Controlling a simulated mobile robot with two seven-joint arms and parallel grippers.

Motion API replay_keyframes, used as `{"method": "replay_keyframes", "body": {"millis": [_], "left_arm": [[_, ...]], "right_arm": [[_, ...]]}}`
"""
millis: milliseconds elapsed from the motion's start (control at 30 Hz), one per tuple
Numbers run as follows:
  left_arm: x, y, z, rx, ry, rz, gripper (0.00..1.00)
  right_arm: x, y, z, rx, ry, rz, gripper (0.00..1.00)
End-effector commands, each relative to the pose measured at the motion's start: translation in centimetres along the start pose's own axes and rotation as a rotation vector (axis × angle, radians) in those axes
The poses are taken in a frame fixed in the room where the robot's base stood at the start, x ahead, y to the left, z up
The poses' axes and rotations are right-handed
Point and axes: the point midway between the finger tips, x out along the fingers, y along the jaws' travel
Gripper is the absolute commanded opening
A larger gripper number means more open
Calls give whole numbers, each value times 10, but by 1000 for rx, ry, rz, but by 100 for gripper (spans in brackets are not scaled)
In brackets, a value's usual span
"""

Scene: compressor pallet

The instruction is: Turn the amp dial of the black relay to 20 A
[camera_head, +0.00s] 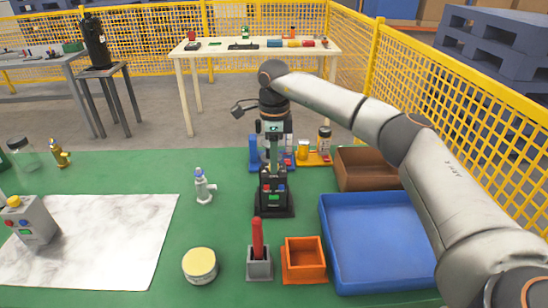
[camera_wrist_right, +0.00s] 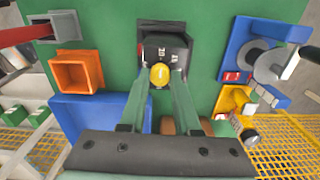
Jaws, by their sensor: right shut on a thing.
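The black relay (camera_head: 274,203) stands upright on the green table, in the middle of the head view, with small coloured parts and a green patch on its front. In the right wrist view the relay (camera_wrist_right: 163,42) shows a round yellow knob (camera_wrist_right: 159,75), which looks like the amp dial. My right gripper (camera_head: 273,172) reaches down onto the relay's top from behind. In the wrist view my right gripper's two fingers (camera_wrist_right: 159,84) close in on both sides of the yellow knob and are shut on it. The dial's setting cannot be read. My left gripper is not in view.
A grey holder with a red stick (camera_head: 257,238), an orange bin (camera_head: 304,276) and a blue tray (camera_head: 327,235) stand near the relay. A brown bin (camera_head: 365,183) is behind right. Green table is clear between the valve and relay.

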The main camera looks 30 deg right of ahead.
Motion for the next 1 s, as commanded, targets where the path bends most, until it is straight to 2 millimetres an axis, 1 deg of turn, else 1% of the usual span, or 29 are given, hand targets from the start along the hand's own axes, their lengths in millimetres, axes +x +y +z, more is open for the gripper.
{"method": "replay_keyframes", "body": {"millis": [167,367,667,1000], "left_arm": [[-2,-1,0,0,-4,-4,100],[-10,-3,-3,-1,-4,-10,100],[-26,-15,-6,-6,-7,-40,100],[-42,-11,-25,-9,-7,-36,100]], "right_arm": [[-1,0,0,27,0,1,0],[-3,0,0,102,-1,1,0],[-4,0,0,355,0,2,0],[-3,0,0,679,0,1,0]]}}
